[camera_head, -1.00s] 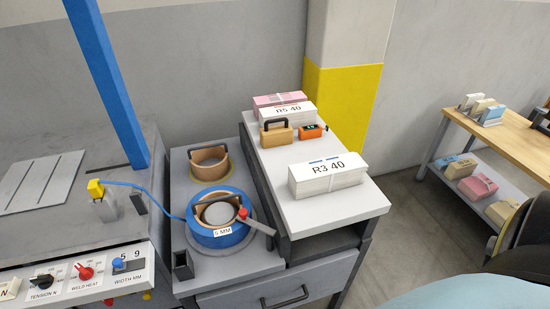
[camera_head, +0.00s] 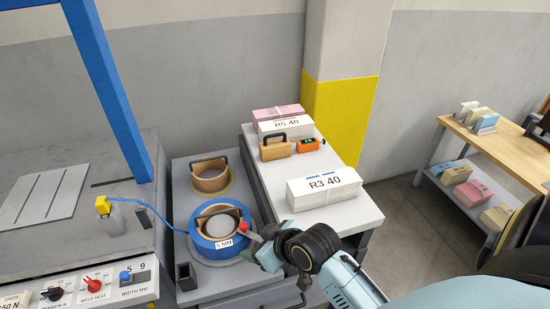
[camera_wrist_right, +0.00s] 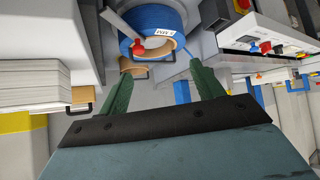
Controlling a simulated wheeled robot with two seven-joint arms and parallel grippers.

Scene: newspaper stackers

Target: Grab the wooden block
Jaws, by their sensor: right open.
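The wooden block (camera_head: 277,149) is tan with a black handle on top. It stands upright on the white-topped cabinet (camera_head: 352,220), left of an orange device and behind the R3 40 paper stack. In the right wrist view, a tan piece with a black handle (camera_wrist_right: 82,97) beside a paper stack looks like the same block. My right gripper (camera_wrist_right: 163,80) is open and empty, its two green fingers apart. In the head view my right gripper (camera_head: 262,252) is low in front, near the blue coil and apart from the block; its fingertips are not clear there. My left gripper is out of view.
The R3 40 stack (camera_head: 324,188) lies between my right arm and the block. The orange device (camera_head: 310,145) and R5 40 stack (camera_head: 279,127) are close to it. The blue coil (camera_head: 222,229) with a red-knobbed lever stands left. A wooden table (camera_head: 490,137) is at the right.

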